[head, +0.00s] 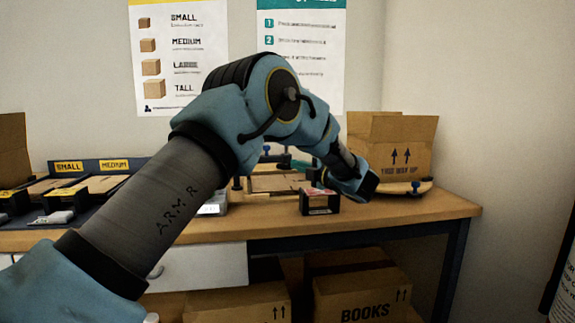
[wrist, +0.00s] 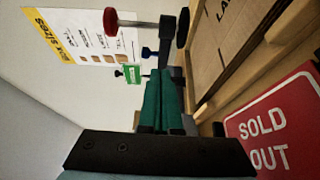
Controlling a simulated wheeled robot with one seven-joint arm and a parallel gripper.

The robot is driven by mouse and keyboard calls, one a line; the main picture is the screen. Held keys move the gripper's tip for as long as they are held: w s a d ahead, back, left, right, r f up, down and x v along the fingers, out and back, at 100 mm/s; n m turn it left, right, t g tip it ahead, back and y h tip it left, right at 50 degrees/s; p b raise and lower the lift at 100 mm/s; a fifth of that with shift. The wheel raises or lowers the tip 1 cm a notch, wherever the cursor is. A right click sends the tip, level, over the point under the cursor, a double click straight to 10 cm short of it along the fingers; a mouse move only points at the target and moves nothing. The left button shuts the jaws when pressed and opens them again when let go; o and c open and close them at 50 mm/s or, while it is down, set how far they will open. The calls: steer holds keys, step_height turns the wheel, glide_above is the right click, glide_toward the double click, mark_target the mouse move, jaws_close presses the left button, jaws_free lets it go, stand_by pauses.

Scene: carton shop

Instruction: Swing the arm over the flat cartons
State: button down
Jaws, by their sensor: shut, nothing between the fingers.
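Flat cartons (head: 103,184) lie in the dark rack on the left of the bench, in bays with yellow SMALL and MEDIUM labels; my arm covers the bays to the right. In the wrist view a brown cardboard panel (wrist: 212,50) with partly cut-off lettering lies inside a wooden frame, right of my gripper. My gripper (wrist: 165,78) shows green fingers, shut and empty, beside that frame and apart from it. In the head view my arm bends up and comes down over the right part of the bench; the fingers are hard to make out there.
A red SOLD OUT sign (wrist: 268,135) is close to my gripper's right side. A red-knobbed clamp (wrist: 140,22) stands beyond the fingertips. An open carton (head: 392,150) stands at the bench's right end. A small black box (head: 319,208) sits near the front edge. Cartons fill the shelf below.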

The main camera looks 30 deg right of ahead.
steer(key=shift+s+d, duration=0.35)
steer(key=shift+s, duration=0.55)
steer(key=shift+s+d, duration=0.3)
steer(key=shift+s, duration=0.55)
steer(key=shift+s, duration=0.1)
